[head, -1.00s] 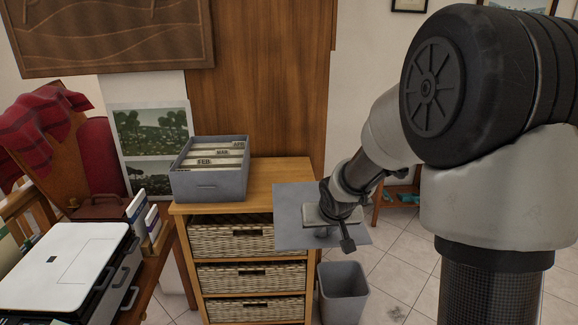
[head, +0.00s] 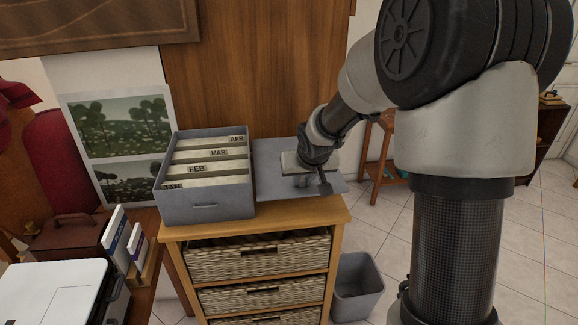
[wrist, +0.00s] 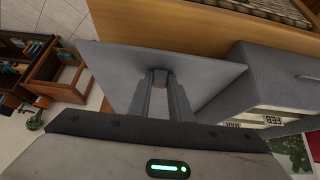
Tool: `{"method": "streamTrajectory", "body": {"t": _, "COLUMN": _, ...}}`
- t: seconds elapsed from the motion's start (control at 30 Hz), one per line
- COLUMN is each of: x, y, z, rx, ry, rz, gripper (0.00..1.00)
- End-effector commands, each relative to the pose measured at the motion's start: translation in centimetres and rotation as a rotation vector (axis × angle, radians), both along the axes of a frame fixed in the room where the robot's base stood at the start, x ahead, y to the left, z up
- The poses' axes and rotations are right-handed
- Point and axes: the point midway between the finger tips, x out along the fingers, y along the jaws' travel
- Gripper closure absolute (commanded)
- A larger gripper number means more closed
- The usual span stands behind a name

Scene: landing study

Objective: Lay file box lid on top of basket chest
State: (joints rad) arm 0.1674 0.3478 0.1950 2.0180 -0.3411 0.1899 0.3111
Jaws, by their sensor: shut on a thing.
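The file box lid (head: 270,178) is a flat grey sheet. It is level over the right part of the wooden top of the basket chest (head: 290,224), just right of the grey file box. I cannot tell whether it touches the top. My gripper (head: 303,180) is above the lid and shut on it; its fingertips are mostly hidden in the head view. In the wrist view the fingers (wrist: 160,85) meet at a small knob on the lid (wrist: 200,75). The chest has woven basket drawers (head: 258,257).
The open grey file box (head: 207,205), with month dividers, stands on the left of the chest top, close beside the lid. A grey waste bin (head: 357,288) stands on the floor to the right. A printer (head: 52,292) is on the desk at left.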

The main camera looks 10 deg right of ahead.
Motion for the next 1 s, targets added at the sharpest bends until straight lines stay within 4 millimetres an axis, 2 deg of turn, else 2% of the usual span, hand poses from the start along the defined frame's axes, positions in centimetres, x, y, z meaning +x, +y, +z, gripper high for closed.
{"method": "streamTrajectory", "body": {"t": 0.27, "x": 0.0, "y": 0.0, "z": -0.3, "rx": 0.0, "ry": -0.001, "rz": 0.0, "gripper": 1.0}}
{"method": "streamTrajectory", "body": {"t": 0.73, "x": 0.0, "y": 0.0, "z": -4.7, "rx": -0.001, "ry": 0.0, "rz": 0.001, "gripper": 1.0}}
{"method": "streamTrajectory", "body": {"t": 1.0, "x": 0.0, "y": 0.0, "z": -5.0, "rx": 0.0, "ry": -0.001, "rz": 0.0, "gripper": 1.0}}
